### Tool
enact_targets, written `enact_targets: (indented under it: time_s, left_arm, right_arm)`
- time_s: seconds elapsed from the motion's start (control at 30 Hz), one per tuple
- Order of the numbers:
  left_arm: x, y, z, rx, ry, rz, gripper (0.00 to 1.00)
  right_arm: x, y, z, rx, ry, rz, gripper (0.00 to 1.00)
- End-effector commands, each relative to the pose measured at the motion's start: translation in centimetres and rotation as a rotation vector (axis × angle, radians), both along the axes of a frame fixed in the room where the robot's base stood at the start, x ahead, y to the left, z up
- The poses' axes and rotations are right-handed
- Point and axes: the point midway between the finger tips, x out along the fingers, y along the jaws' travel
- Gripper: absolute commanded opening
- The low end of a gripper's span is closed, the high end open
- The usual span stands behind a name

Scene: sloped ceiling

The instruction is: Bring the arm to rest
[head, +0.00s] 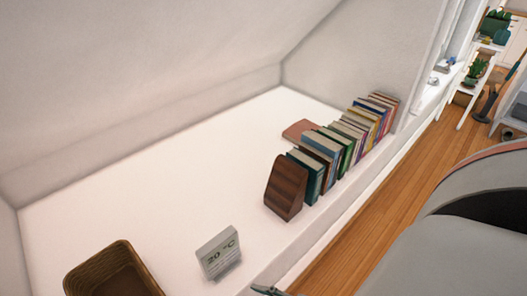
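A small dark piece at the bottom edge of the head view, by the front edge of the white ledge, looks like the tip of my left gripper (267,291). Almost all of it is cut off by the frame, so I cannot tell whether it is open or shut or holds anything. My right gripper is not in view.
The white ledge (170,215) bears a wicker basket (85,272), a temperature display (219,252), a wooden bookend (286,187), a row of several books (345,145) and a reddish flat item (298,129). Its middle is clear. Wooden floor (425,180) lies to the right.

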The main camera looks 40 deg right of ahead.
Motion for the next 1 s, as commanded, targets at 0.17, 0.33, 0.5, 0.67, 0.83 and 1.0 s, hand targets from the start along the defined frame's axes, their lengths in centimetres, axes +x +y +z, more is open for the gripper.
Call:
enact_targets:
  time_s: [0.17, 0.33, 0.5, 0.67, 0.83, 1.0]
  left_arm:
    - [0.0, 0.0, 0.0, 0.000, 0.000, 0.000, 0.40]
    - [0.0, 0.0, 0.0, 0.001, 0.001, 0.000, 0.40]
    - [0.0, 0.0, 0.0, 0.001, 0.001, 0.000, 0.40]
    - [0.1, 0.0, 0.0, 0.001, -0.001, 0.000, 0.40]
    - [1.5, 0.1, 2.9, 0.001, -0.053, 0.001, 0.40]
    - [1.5, 0.6, 4.9, 0.005, -0.059, 0.015, 0.40]
  right_arm:
    - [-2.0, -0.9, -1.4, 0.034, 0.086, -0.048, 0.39]
    - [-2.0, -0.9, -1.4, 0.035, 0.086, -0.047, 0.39]
    - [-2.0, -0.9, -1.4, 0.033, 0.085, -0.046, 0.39]
    - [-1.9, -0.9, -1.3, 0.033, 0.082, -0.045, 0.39]
    - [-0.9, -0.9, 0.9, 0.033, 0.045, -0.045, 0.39]
    - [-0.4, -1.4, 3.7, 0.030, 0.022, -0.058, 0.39]
